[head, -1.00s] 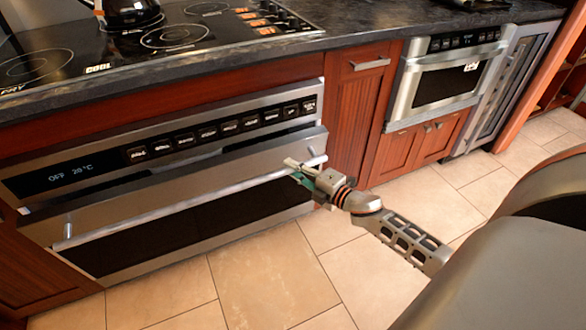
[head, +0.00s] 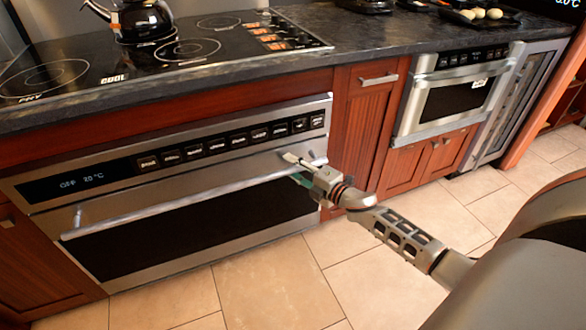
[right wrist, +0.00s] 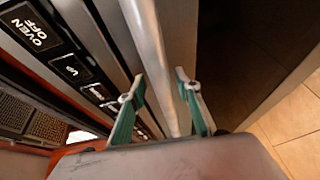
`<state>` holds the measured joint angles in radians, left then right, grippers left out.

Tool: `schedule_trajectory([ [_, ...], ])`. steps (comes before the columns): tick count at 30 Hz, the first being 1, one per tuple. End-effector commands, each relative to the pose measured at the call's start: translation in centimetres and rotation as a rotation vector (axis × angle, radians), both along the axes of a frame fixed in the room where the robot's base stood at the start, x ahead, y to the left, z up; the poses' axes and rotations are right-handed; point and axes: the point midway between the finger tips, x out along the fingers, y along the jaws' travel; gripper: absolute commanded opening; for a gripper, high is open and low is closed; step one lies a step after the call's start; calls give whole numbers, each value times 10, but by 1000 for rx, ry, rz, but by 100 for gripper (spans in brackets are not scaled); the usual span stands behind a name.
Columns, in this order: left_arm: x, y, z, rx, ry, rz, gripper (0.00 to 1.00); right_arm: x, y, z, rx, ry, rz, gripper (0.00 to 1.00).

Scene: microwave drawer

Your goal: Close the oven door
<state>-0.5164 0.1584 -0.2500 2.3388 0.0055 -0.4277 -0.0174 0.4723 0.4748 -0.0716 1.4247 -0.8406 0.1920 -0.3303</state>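The oven door (head: 255,198) is a steel front with a dark window and a long bar handle (head: 150,213). In the head view it stands upright and looks flush, or nearly so, under the control panel (head: 90,178). My right gripper (head: 296,167) is at the handle's right end. In the right wrist view, the open fingers of my right gripper (right wrist: 162,92) lie on either side of the handle (right wrist: 152,50), with a gap visible on the panel side. Whether a finger touches the bar cannot be told. My left gripper is not in view.
A cooktop (head: 150,60) with a kettle (head: 143,20) is set in the dark counter above the oven. Red wooden cabinets (head: 362,125) and a microwave drawer (head: 452,98) stand to the right. The tiled floor (head: 270,285) in front is clear.

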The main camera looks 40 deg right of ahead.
Motion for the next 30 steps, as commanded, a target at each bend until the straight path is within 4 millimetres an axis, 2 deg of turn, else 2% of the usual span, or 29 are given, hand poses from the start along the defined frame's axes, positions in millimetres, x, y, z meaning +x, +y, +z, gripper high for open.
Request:
schedule_trajectory([
  [5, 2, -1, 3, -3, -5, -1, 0, -1, 1, -1, 1, 2, 1, 33],
  [10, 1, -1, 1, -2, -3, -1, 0, -13, -1, -2, 1, 4, 2, 33],
  [24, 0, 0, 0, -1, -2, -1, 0, -94, -14, 6, 0, 3, 2, 33],
  [30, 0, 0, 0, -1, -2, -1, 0, -113, -17, 9, 1, 1, 2, 33],
])
